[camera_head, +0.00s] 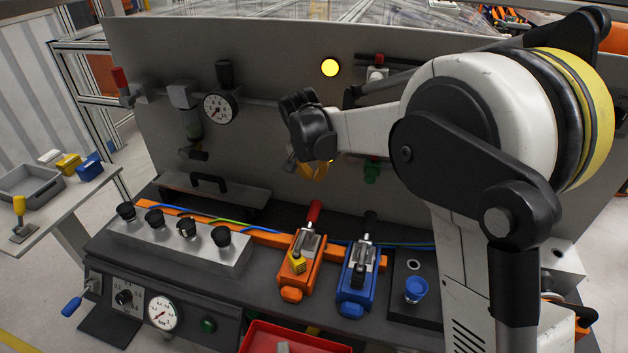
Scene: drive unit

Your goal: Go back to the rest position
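My arm rises at the right of the head view and reaches left in front of the grey upright panel (270,60). The black end of the arm, with my gripper (308,160), is in front of the middle of the panel, above the bench. The wrist mostly hides the gripper, and its fingers cannot be made out. A yellow part (316,172) shows just under the wrist; I cannot tell whether it is held or behind.
Below stand an orange clamp unit (300,265), a blue clamp unit (357,280), a black-knobbed block (180,240) and a red bin (290,338). A side table (60,212) stands left.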

